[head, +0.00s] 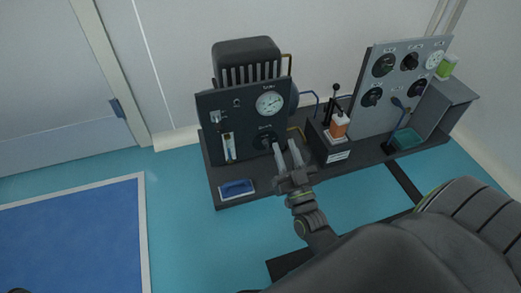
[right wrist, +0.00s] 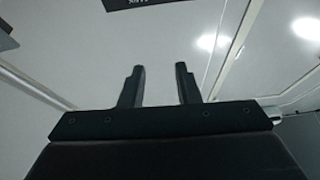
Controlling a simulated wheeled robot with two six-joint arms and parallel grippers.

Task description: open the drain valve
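A dark panel (head: 210,112) in front of a ribbed black unit carries a round white gauge (head: 270,103) and, below it, a black knob (head: 265,141). The labels are too small to read, so I cannot tell for sure which part is the drain valve. My right gripper (head: 286,146) has its fingers pointing up toward the panel, just right of and below the knob, and I cannot tell if it touches. The right wrist view shows its two fingers (right wrist: 158,75) apart with nothing between them. My left gripper is not in view.
A blue tray (head: 237,188) lies on the dark bench's front left. A grey panel (head: 381,122) with several knobs stands further right. Open floor (head: 178,215) lies left.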

